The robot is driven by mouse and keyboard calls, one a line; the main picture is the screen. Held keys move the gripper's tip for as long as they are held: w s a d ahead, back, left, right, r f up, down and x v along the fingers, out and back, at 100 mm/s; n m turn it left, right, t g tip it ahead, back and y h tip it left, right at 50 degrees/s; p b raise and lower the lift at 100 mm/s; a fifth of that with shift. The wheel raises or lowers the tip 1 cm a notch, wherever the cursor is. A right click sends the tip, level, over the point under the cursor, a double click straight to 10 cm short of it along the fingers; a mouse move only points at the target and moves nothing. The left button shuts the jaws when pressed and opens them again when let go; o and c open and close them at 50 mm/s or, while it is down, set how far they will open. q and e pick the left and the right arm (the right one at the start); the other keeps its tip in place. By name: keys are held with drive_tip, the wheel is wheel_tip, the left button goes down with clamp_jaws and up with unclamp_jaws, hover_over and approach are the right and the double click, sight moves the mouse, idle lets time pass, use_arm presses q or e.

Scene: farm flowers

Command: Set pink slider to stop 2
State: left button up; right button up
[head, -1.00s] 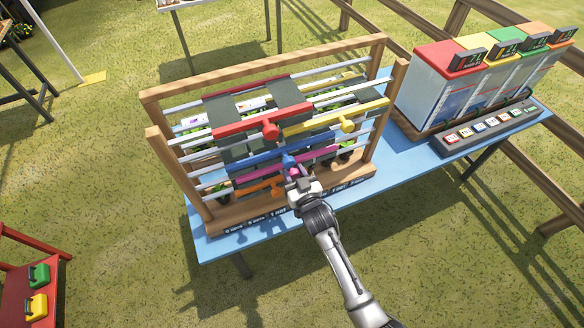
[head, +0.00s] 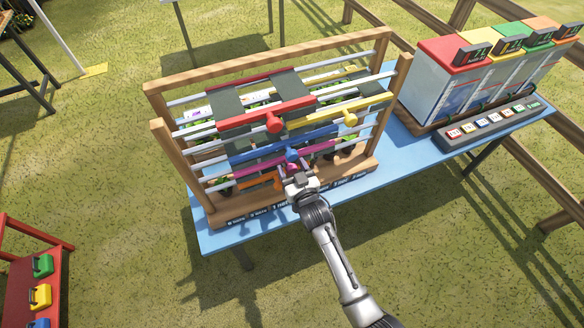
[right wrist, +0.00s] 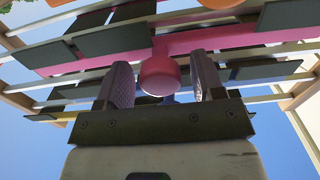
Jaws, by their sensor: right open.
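The pink slider (right wrist: 230,40) is a bar on a metal rail of the wooden frame, with a round pink knob (right wrist: 160,75). In the head view a piece of its bar (head: 320,148) shows, and its knob is mostly hidden by my gripper. My right gripper (head: 293,170) is at the front of the frame, low down. In the right wrist view my right gripper (right wrist: 163,82) is open, with one finger on each side of the pink knob. A gap shows beside the knob, so the fingers do not look closed on it. My left gripper is not in view.
Red (head: 268,115), yellow (head: 352,112), blue (head: 270,160) and orange (head: 258,183) sliders sit on nearby rails, close to my gripper. The frame's base strip carries stop labels (head: 290,208). A coloured dispenser (head: 480,80) stands at the right on the blue table (head: 405,155).

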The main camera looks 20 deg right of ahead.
drive_tip(key=s, duration=1.3)
drive_tip(key=shift+s, duration=0.4)
